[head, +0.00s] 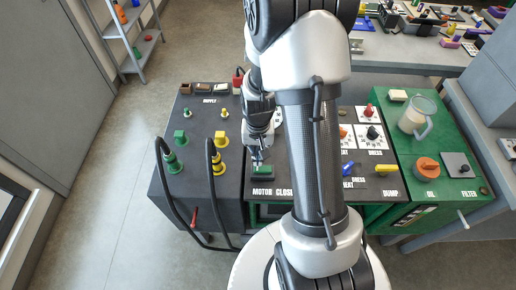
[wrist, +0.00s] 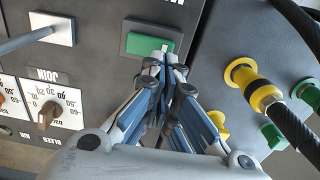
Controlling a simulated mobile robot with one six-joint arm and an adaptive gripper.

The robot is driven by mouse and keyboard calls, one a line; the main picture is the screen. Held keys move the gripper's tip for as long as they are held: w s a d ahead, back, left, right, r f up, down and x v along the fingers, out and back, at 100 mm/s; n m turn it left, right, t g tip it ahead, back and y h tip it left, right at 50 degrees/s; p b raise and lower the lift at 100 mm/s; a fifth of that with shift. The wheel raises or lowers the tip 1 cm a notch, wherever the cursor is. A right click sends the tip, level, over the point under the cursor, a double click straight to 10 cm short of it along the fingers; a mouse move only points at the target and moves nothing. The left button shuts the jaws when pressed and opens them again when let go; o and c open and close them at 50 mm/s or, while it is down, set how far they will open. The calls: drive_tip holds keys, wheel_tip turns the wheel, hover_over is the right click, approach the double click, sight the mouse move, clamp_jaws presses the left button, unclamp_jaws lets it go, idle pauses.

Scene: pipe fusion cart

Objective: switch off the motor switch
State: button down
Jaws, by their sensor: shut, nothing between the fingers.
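The motor switch is a green rocker (head: 264,171) in a dark frame, just above the word MOTOR on the black panel.
Left of the panel, a dark block carries green hose fittings (head: 174,163) and yellow fittings (head: 219,160) with black hoses. A lever (wrist: 28,39) and a dial (wrist: 47,115) are near in the wrist view. A clear jug (head: 413,118) stands on the green cabinet at right.

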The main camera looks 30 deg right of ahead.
sight(263, 169)
drive_tip(key=shift+f+b, duration=0.35)
drive_tip(key=shift+f, duration=1)
drive_tip(key=shift+w+a+f, duration=0.1)
drive_tip(key=shift+f, duration=0.35)
drive_tip(key=shift+r, duration=0.1)
drive_tip(key=shift+s+d+r, duration=0.3)
drive_tip(key=shift+s+d, duration=0.15)
drive_tip(key=shift+d, duration=0.15)
drive_tip(key=shift+r, duration=0.1)
